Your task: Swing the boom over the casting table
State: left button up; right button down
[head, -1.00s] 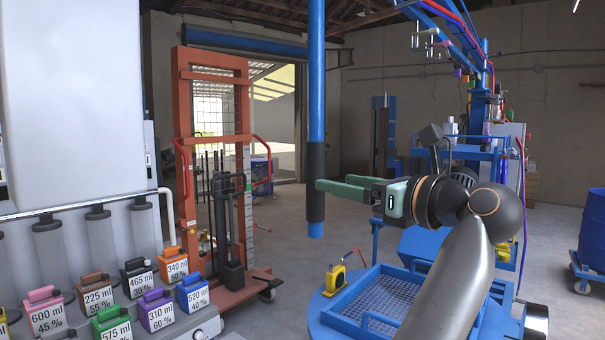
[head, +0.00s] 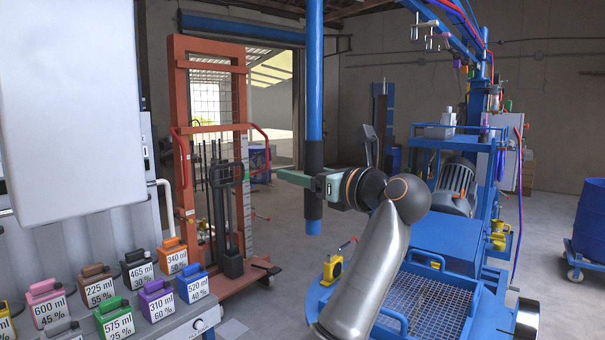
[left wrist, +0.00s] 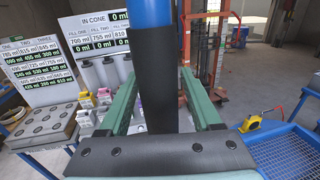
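A blue vertical pole (head: 315,80) hangs down from above the picture, with a black sleeve (head: 313,160) near its lower end. My left gripper (head: 295,178) is at the sleeve. In the left wrist view its two green fingers stand on either side of the sleeve (left wrist: 155,80), with gaps visible beside it, so it is open around it. A blue overhead boom structure (head: 450,30) with hanging fittings is at upper right; its link to the pole is out of view. I cannot identify the casting table for certain. My right gripper is not in view.
A blue mesh-topped frame (head: 440,300) and a yellow tool (head: 332,268) are below my arm. An orange stacker (head: 178,130) stands behind left. Several coloured labelled containers (head: 158,300) line the left bench. A blue drum (head: 590,220) is at right.

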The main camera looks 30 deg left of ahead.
pick_arm(q)
grip_shut()
dwell(0.3)
dwell(0.9)
